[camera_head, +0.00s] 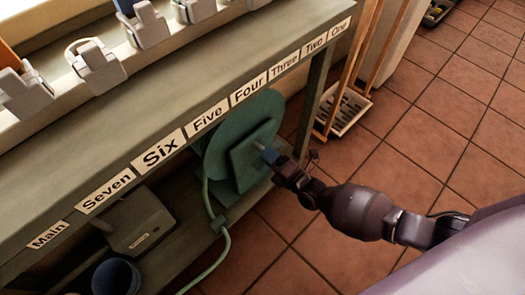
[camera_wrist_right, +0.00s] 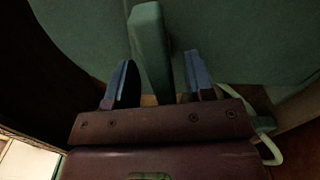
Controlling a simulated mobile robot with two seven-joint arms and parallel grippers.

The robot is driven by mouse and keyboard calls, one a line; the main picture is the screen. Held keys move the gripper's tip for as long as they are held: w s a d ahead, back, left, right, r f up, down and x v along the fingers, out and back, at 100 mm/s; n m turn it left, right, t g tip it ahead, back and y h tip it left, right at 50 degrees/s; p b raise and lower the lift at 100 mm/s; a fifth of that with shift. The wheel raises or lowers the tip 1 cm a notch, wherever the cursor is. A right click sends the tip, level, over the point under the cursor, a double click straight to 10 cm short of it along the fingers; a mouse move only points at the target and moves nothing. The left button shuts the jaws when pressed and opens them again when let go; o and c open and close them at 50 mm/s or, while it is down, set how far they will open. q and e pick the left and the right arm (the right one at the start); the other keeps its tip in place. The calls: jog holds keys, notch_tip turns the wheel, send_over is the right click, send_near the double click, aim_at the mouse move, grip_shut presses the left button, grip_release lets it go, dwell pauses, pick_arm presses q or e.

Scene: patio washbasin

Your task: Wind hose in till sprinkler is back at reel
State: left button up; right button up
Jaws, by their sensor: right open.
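The green hose reel (camera_head: 226,138) stands under the counter's front edge, near its right end. A pale green hose (camera_head: 223,249) comes down from it through a small green block (camera_head: 218,224) and leaves at the bottom of the picture. I cannot make out the sprinkler. My right gripper (camera_head: 264,153) is at the reel's front face. In the right wrist view, its two blue fingers (camera_wrist_right: 160,65) stand apart on either side of a green bar on the reel, the crank handle (camera_wrist_right: 151,45), with gaps visible. My left gripper is not in view.
The counter (camera_head: 105,135) carries labels from Main to One and several grey-white fittings (camera_head: 93,67). Under it are a grey box (camera_head: 140,222) and a dark blue pot (camera_head: 117,277). A wooden-framed rack (camera_head: 345,110) stands right of the counter leg. Tiled floor (camera_head: 420,130) lies open at right.

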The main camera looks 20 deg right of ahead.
jog(key=shift+b+x, duration=0.35)
jog(key=shift+x, duration=1.15)
jog(key=shift+c, duration=0.5)
grip_shut()
